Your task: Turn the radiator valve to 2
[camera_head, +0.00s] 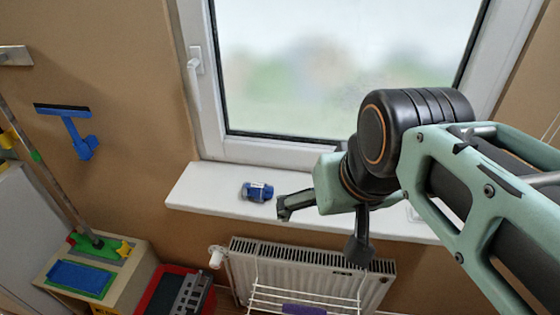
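The radiator valve (217,257) is a small white knob at the left end of the white radiator (243,268), below the windowsill. Its number markings are too small to read. My gripper (322,229) is in front of the windowsill, above and to the right of the valve. Its two dark fingers are spread wide apart with nothing seen between them. The gripper is clear of the valve.
A blue object (257,191) lies on the white windowsill (205,190). A white wire rack (280,294) with a purple item (303,309) hangs at the radiator. A box with a blue tray (80,278) and a red crate (152,293) stand at lower left. A blue squeegee (75,128) hangs on the wall.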

